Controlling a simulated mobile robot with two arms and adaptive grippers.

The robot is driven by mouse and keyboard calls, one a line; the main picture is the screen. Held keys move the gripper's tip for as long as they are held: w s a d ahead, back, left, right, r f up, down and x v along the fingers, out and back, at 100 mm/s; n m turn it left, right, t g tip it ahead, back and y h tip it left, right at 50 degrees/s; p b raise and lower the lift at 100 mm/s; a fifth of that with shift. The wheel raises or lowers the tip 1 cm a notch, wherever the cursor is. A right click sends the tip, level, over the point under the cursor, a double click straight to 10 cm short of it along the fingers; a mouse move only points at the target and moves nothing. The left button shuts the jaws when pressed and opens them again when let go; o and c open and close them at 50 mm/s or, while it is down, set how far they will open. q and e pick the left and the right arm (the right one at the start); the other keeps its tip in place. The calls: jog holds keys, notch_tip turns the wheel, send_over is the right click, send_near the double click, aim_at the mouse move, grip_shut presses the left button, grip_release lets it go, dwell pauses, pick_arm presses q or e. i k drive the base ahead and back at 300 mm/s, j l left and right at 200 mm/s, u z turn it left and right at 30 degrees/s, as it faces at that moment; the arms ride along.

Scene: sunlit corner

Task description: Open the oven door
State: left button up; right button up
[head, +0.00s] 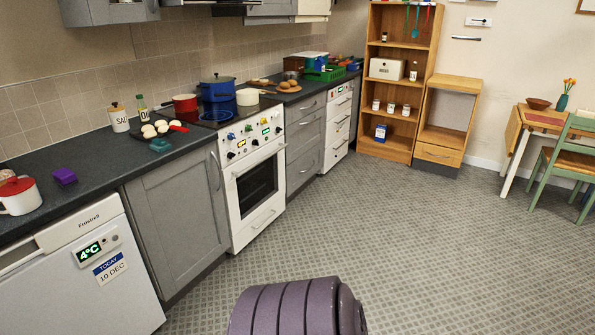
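The white oven (249,179) stands in the row of kitchen units along the left wall. Its door (257,186) is shut, with a dark window and a light handle bar (258,160) along its top edge. Coloured knobs sit on the panel above the door. A lower drawer front with its own handle (263,220) is below the door. Neither of my grippers shows in the head view. A purple ribbed part at the bottom centre appears to be mine.
Grey cupboards (180,224) and a white fridge (84,275) stand left of the oven. Pots, including a blue one (217,88), sit on the hob. Wooden shelves (400,85), a table (545,122) and a green chair (567,160) stand farther back. The patterned floor (400,230) is clear.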

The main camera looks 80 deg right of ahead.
aim_at(236, 222)
jog(key=l+z, duration=0.1)
jog(key=z, duration=2.4)
jog(key=i+l, duration=0.3)
jog(key=i, duration=0.2)
jog(key=i+l, duration=0.25)
jog(key=i, duration=0.25)
jog(key=i+l, duration=0.3)
jog(key=i, duration=0.2)
jog(key=i+l, duration=0.25)
jog(key=i, duration=0.25)
